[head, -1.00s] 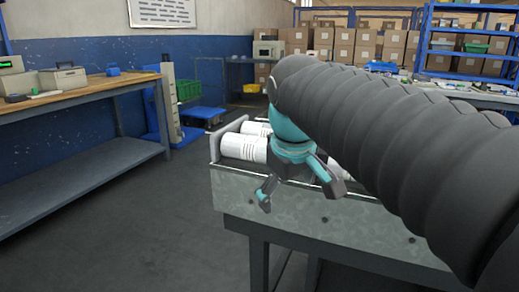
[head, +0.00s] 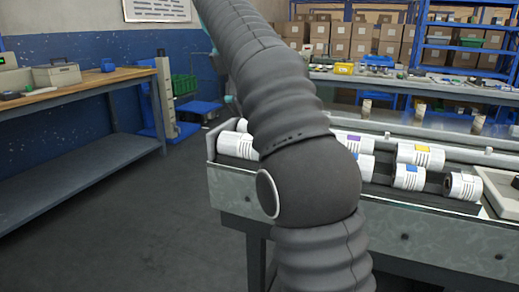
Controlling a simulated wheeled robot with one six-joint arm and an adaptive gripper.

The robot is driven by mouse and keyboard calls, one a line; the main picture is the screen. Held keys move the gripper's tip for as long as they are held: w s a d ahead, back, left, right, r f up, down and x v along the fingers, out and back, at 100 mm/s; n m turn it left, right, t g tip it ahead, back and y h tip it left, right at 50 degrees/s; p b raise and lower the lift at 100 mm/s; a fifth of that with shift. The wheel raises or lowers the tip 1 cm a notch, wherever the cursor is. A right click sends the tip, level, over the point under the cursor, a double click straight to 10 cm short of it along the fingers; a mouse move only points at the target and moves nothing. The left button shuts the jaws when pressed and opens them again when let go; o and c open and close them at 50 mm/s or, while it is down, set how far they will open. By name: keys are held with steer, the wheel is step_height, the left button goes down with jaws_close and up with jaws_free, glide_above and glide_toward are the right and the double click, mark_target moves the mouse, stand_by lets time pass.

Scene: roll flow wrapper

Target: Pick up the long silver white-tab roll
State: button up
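Several printed white rolls lie in the metal trough (head: 300,205). At its left end are a white roll (head: 236,146) and part of another behind it. Right of my arm are a purple-tab roll (head: 350,139), a yellow-tab roll (head: 421,156), a blue-tab roll (head: 408,177) and an end roll (head: 462,186) with a dark tab. I cannot tell which roll is the long silver white-tab one; my arm covers the trough's left-middle part. My gripper is almost wholly hidden behind my arm; only a small teal part (head: 229,99) shows above the trough's left end. Its fingers are not visible.
A wooden workbench (head: 85,88) stands at the left, with open floor (head: 130,230) before it. Behind the trough runs a long table with small brown-and-white cylinders (head: 366,108). A pale box (head: 502,190) sits at the trough's right end. Blue shelves with cartons stand behind.

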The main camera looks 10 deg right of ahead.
steer(key=b+x, duration=0.2)
steer(key=x, duration=0.8)
steer(key=s+b+x, duration=0.1)
steer(key=x, duration=0.1)
steer(key=shift+w+a+f, duration=0.1)
steer(key=shift+a+f, duration=0.05)
steer(key=shift+w+d+f+b, duration=0.2)
steer(key=shift+f+b, duration=0.1)
steer(key=shift+f, duration=0.3)
jaws_close()
